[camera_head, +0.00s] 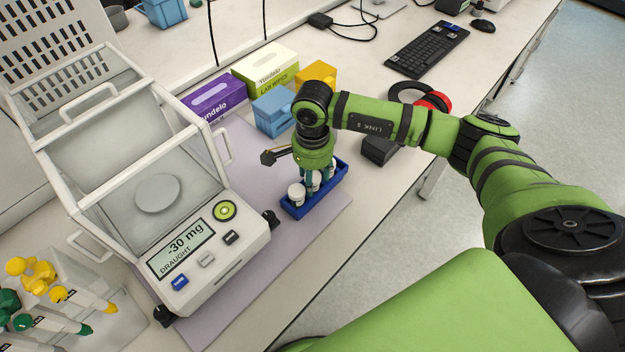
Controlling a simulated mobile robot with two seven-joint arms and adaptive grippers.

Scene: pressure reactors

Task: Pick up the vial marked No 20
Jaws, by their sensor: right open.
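A blue rack (338,183) stands on the grey mat at the bench's front edge and holds several vials. One white-capped vial (296,194) shows clearly at its left end. Others are partly hidden behind my right gripper (317,182), which points down over the middle of the rack. Its fingers are open, and I cannot tell whether a vial stands between them. No vial number is readable, so I cannot tell which is No 20. My left gripper is out of view.
A balance (222,262) with a glass draught shield stands left of the rack, reading -30 mg. Boxes, including a purple one (214,99) and a wipes box (265,72), stand behind. A keyboard (428,50) lies farther back. Pipettes (62,322) stand at lower left.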

